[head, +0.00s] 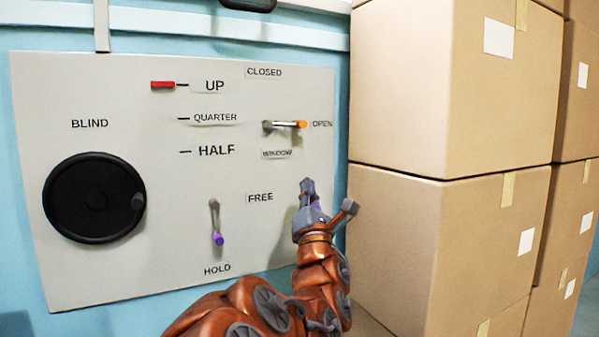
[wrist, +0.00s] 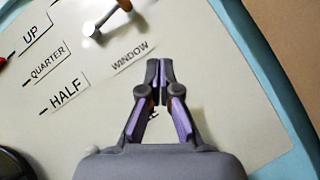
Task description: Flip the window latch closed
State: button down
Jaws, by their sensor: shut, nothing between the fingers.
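The window latch (head: 285,125) is a short metal lever with an orange tip on the pale panel (head: 130,270). It lies level, its tip pointing right at the OPEN label; the CLOSED label is above it and the WINDOW label below. In the wrist view the latch (wrist: 104,18) shows at the top, its upper end cut off by the frame. My gripper (head: 307,186) is below and slightly right of the latch, apart from it. In the wrist view my gripper (wrist: 159,68) has its fingertips together with nothing between them, just below the WINDOW label.
A purple-tipped lever (head: 216,225) points down at HOLD. A black round blind knob (head: 92,198) is at left, and a red marker (head: 163,85) sits at UP. Stacked cardboard boxes (head: 440,250) stand close on the right of my arm. The panel around the latch is clear.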

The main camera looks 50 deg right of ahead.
jog(key=shift+s+a+f+n+t+y+b, duration=0.15)
jog(key=shift+a+n+t+y+b, duration=0.25)
jog(key=shift+n+t, duration=0.5)
jog(key=shift+s+a+n+t+y+b, duration=0.15)
jog(key=shift+a+n+t+y+b, duration=0.25)
jog(key=shift+n, duration=0.9)
jog(key=shift+s+a+f+n+t+y+b, duration=0.15)
jog(key=shift+n+t+y+b, duration=0.3)
jog(key=shift+n+t, duration=0.5)
jog(key=shift+r, duration=0.15)
jog(key=p, duration=0.5)
send_near(296, 128)
jog(key=w, duration=0.1)
jog(key=w+d, duration=0.1)
jog(key=w, duration=0.1)
jog(key=shift+w+d+r, duration=0.15)
jog(key=shift+w+r, duration=0.1)
jog(key=shift+w, duration=0.1)
notch_tip(296, 128, up, 2)
jog(key=shift+s+d+r, duration=0.1)
jog(key=shift+d+r, duration=0.05)
jog(key=shift+r, duration=0.05)
jog(key=shift+d+r, duration=0.2)
jog(key=shift+r, duration=0.55)
jog(key=shift+n+y, duration=0.25)
jog(key=shift+n, duration=0.1)
